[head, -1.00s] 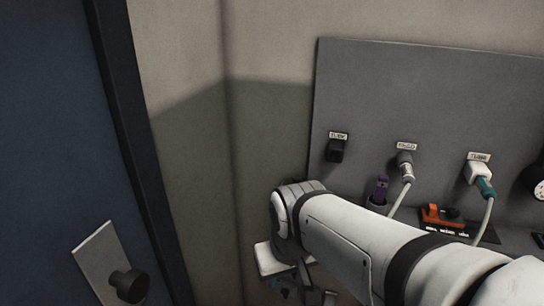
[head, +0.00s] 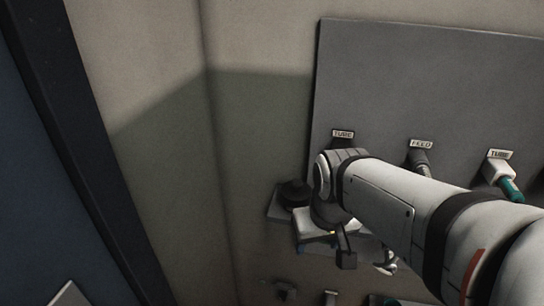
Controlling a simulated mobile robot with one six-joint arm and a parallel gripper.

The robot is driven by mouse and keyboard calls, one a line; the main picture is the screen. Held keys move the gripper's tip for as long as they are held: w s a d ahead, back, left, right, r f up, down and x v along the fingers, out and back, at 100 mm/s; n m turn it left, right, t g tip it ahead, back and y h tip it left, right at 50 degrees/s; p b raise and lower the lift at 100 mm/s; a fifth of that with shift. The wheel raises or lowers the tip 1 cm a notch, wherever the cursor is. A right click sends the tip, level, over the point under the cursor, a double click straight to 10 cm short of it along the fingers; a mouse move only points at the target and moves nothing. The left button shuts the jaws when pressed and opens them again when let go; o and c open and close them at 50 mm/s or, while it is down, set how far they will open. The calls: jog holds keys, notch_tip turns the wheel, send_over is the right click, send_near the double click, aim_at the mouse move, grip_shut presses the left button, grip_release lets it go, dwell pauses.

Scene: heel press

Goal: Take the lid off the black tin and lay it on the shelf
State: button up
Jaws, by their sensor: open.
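A dark, round, low object (head: 294,193) sits on a small grey slab (head: 274,209) by the wall, left of my wrist. It may be the black tin, but I cannot make out a lid on it. My gripper (head: 365,260) hangs below my wrist, to the right of and below the dark object, and is open. It is small and dim here, and I see nothing held in it. My arm hides part of the area behind it. I cannot tell which surface is the shelf.
A grey wall panel (head: 440,85) at right carries labelled sockets with plugs, one with a teal end (head: 510,189). Small items (head: 285,291) show dimly at the bottom edge. A dark blue door (head: 30,200) stands at left. Bare wall fills the space between.

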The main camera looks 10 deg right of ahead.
aim_at(297, 182)
jog(key=o, duration=0.4)
jog(key=shift+n+g, duration=0.3)
jog(key=shift+n, duration=0.6)
jog(key=w+r, duration=0.1)
jog(key=w, duration=0.2)
jog(key=w+r+p, duration=0.1)
jog(key=w, duration=0.3)
jog(key=w+d+r, duration=0.1)
jog(key=w+r, duration=0.1)
jog(key=w, duration=0.1)
jog(key=shift+w, duration=0.25)
jog(key=o, duration=0.5)
jog(key=w, duration=0.3)
jog(key=w+n+p, duration=0.1)
jog(key=w, duration=0.3)
jog(key=w+n, duration=0.1)
jog(key=w, duration=0.2)
jog(key=shift+w+a+r+y+p, duration=0.1)
jog(key=shift+w+r+y+p, duration=0.2)
jog(key=shift+r+p, duration=0.05)
jog(key=shift+o, duration=0.2)
jog(key=shift+w+f, duration=0.1)
jog(key=shift+w, duration=0.2)
jog(key=shift+w+f+g, duration=0.1)
jog(key=shift+f+g, duration=0.2)
jog(key=shift+f, duration=0.05)
jog(key=shift+f+p, duration=0.55)
jog(key=shift+f, duration=3)
